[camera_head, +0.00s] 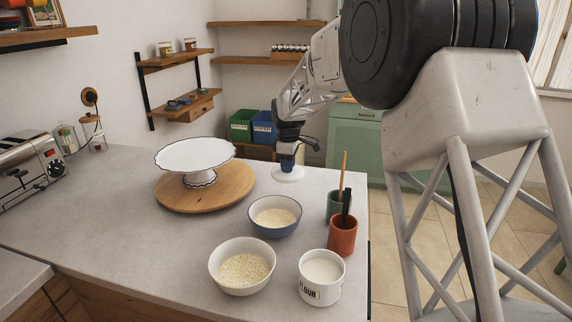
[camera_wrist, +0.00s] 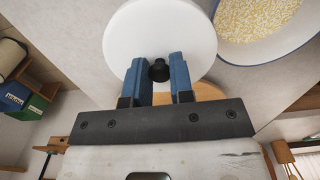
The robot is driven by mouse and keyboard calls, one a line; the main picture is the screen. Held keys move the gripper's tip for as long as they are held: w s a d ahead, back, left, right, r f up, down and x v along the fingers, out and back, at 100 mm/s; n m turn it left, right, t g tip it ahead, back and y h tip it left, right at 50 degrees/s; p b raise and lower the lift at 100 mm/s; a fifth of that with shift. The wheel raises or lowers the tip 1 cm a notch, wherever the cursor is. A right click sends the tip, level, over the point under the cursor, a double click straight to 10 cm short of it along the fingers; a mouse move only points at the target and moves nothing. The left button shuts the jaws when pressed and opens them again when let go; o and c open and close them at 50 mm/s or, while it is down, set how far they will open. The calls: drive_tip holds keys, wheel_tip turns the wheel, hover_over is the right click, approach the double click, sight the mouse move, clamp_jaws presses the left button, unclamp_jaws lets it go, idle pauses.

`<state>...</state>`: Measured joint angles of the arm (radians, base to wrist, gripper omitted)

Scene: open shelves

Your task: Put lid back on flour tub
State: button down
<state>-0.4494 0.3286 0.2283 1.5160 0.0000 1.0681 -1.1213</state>
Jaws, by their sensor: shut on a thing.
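The flour tub (camera_head: 320,287), white with a FLOUR label, stands at the front right of the counter. Its top is open and shows white flour. The round white lid (camera_head: 289,176) is at the far part of the counter, right of the cake stand. My gripper (camera_head: 288,163) is over it, pointing down. In the wrist view, the blue fingers of my gripper (camera_wrist: 160,65) are shut on the black knob (camera_wrist: 159,72) of the lid (camera_wrist: 125,35). I cannot tell whether the lid touches the counter.
Two bowls of pale grains, one blue-grey (camera_head: 275,229) and one white (camera_head: 241,284), stand left of the tub. A red cup (camera_head: 342,238) and a green cup (camera_head: 333,208) hold tall utensils between lid and tub. A white cake stand (camera_head: 195,158) sits on a wooden board (camera_head: 170,200).

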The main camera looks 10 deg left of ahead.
drive_tip(key=s+d+r, duration=0.1)
drive_tip(key=s+d, duration=0.4)
drive_tip(key=s, duration=0.6)
drive_tip(key=s+d+r, duration=0.1)
drive_tip(key=s+d, duration=0.4)
drive_tip(key=s, duration=0.6)
drive_tip(key=s+d+r, duration=0.1)
drive_tip(key=s+d, duration=0.5)
drive_tip(key=s, duration=0.5)
drive_tip(key=shift+s+r, duration=0.25)
drive_tip(key=shift+r, duration=0.1)
drive_tip(key=shift+d+f, duration=0.1)
drive_tip(key=shift+f, duration=0.15)
drive_tip(key=shift+f, duration=2.95)
drive_tip(key=shift+f, duration=0.2)
drive_tip(key=shift+c, duration=2.2)
unclamp_jaws()
